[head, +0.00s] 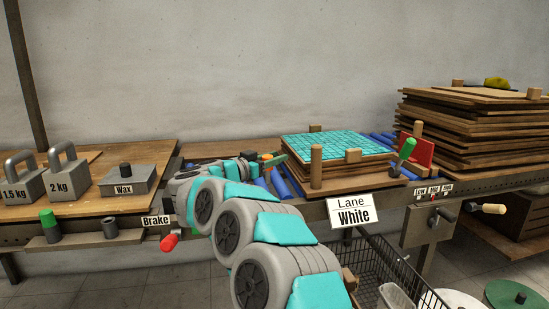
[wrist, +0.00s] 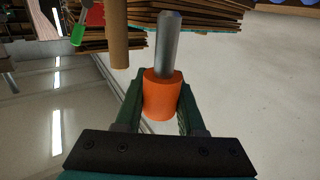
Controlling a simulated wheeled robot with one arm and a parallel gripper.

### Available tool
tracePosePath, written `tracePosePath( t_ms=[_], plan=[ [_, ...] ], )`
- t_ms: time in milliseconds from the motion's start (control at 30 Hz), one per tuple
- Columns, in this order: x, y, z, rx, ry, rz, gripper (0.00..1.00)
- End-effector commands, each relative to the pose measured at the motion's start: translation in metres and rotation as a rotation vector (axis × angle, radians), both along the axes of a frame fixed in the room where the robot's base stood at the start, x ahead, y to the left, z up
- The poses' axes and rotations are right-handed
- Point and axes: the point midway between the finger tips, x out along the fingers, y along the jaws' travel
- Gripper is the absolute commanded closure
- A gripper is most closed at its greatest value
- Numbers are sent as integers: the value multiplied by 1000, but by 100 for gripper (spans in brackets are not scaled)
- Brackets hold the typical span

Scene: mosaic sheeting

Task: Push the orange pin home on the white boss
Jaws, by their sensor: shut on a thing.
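The orange pin (wrist: 161,96) has a thick orange collar and a grey metal shank. In the wrist view my gripper (wrist: 159,100) is shut on the collar, one dark green finger on each side. The shank points away from the gripper and its end is free, touching nothing that I can make out. In the head view my gripper (head: 275,159) is at the left of the teal mosaic sheet, with a small bit of the orange pin (head: 266,157) showing. A white boss cannot be made out in either view. A sign (head: 353,215) reading "Lane White" hangs at the bench front.
The mosaic sheet (head: 330,145) lies on a wooden board among upright wooden pegs (head: 316,166). A green-handled pin (head: 404,154) stands near a red block (head: 419,150). Stacked boards (head: 480,125) are at right, weights (head: 69,170) at left. A wire cart (head: 390,275) is below.

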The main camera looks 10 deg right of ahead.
Motion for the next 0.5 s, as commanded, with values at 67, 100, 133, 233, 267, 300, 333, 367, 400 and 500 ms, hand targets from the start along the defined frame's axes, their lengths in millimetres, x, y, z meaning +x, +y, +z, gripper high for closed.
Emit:
tracePosePath(
  t_ms=[67,100,133,233,267,300,333,367,400,500],
  plan=[
    [0,0,0,0,0,0,100],
    [0,0,0,0,0,1,100],
    [0,0,0,0,0,1,100],
    [0,0,0,0,0,1,100],
    [0,0,0,0,0,1,100],
    [0,0,-1,0,0,1,100],
    [0,0,-1,0,0,1,100],
    [0,0,-2,0,0,1,100],
    [0,0,-4,-1,1,1,100],
    [0,0,-11,-1,1,0,100]
  ],
)
